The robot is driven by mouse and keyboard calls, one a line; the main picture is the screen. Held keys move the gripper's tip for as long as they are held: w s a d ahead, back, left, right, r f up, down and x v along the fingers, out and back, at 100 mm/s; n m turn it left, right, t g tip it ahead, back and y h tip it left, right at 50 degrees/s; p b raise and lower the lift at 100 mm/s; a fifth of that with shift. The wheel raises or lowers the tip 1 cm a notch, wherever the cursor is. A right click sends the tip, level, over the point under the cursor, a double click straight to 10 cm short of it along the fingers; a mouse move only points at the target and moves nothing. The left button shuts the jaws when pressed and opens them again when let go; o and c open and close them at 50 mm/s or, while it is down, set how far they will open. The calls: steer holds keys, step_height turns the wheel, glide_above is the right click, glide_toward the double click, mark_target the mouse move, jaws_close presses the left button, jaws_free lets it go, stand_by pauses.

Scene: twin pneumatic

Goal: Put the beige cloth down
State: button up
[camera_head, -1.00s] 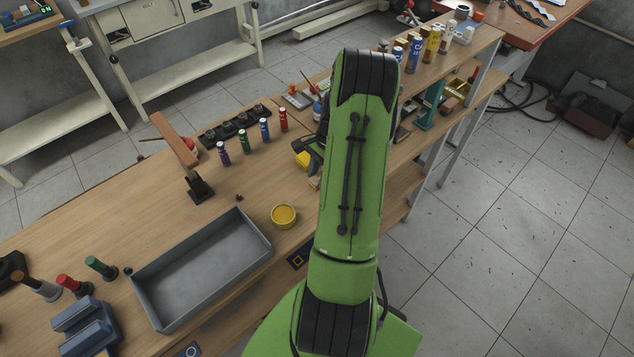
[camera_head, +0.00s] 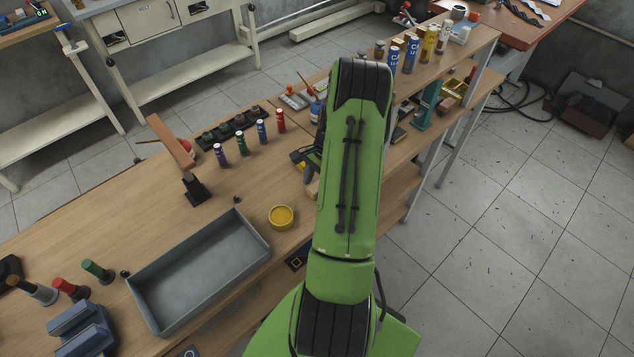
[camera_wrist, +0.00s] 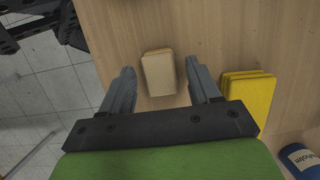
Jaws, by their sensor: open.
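The beige cloth (camera_wrist: 159,73) is a small folded pad. In the wrist view it lies on the wooden bench top (camera_wrist: 262,35), ahead of and between my fingers. My gripper (camera_wrist: 161,78) is open, with a finger on each side of the cloth and visible gaps between. In the head view my arm hides most of the gripper, and only a small beige edge (camera_head: 312,189) shows beside it.
A folded yellow cloth stack (camera_wrist: 248,97) lies just right of my right finger, with a blue can (camera_wrist: 300,160) beyond it. The bench edge and floor are at left in the wrist view.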

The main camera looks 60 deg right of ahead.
steer(key=w+p+v, duration=0.1)
steer(key=p+v, duration=0.1)
steer(key=v, duration=1)
steer(key=w+a+r+n+h, duration=0.25)
steer(key=a+r+n, duration=0.25)
steer(key=a+r, duration=0.3)
steer(key=a+r+n, duration=0.4)
steer(key=a+r, duration=0.3)
steer(key=a, duration=0.4)
steer(key=s+a+r+n+t, duration=0.1)
steer(key=s+a+n+t, duration=0.1)
steer(key=s+a+n, duration=0.3)
steer(key=s+a+r+n+t, duration=0.2)
steer(key=s+a+n, duration=0.4)
steer(key=a, duration=0.4)
steer(key=shift+s+a+r+n+t+h, duration=0.2)
steer(key=shift+s+r+n+t+h, duration=0.15)
steer(key=shift+t, duration=0.15)
